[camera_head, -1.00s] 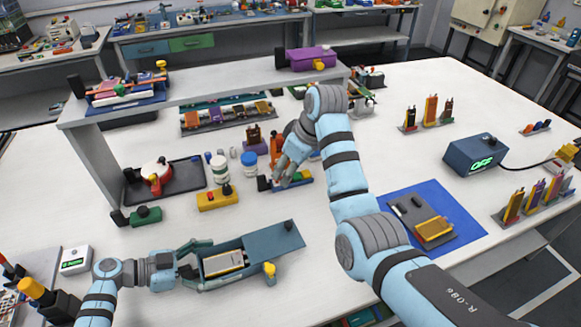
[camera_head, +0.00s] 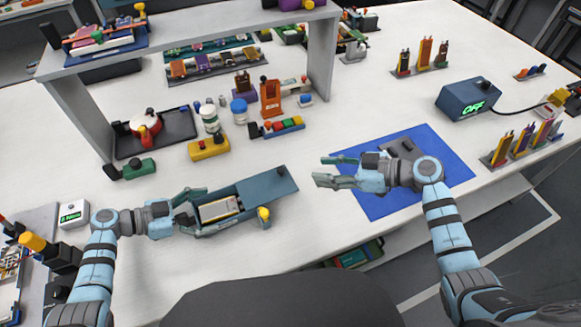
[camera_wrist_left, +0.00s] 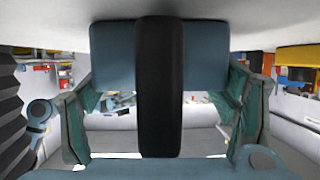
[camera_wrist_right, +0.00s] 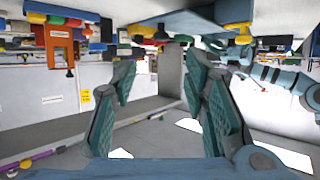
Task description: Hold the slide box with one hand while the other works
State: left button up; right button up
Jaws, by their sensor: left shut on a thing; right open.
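The slide box (camera_head: 262,192) is a blue-grey tray on the table, left of centre, with its flat lid drawn out to the right. A pale, yellow-edged flat cell (camera_head: 218,209) lies in its open part. A yellow knob (camera_head: 264,213) sits at its front side. My left gripper (camera_head: 197,213) is shut on the box's left end; in the left wrist view the box (camera_wrist_left: 112,55) lies between its fingers behind a black bar. My right gripper (camera_head: 334,173) is open and empty, right of the box by the blue mat (camera_head: 375,208). The box (camera_wrist_right: 185,22) also shows in the right wrist view.
The grey holder on the mat is partly hidden by my right arm. A blue box reading OFF (camera_head: 468,99) stands right. The table between box and mat is clear.

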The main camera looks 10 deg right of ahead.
aim_at(281, 169)
jog(key=x, duration=1)
jog(key=shift+w+a+f, duration=0.15)
jog(key=shift+a, duration=0.2)
jog(key=shift+c, duration=0.5)
grip_shut()
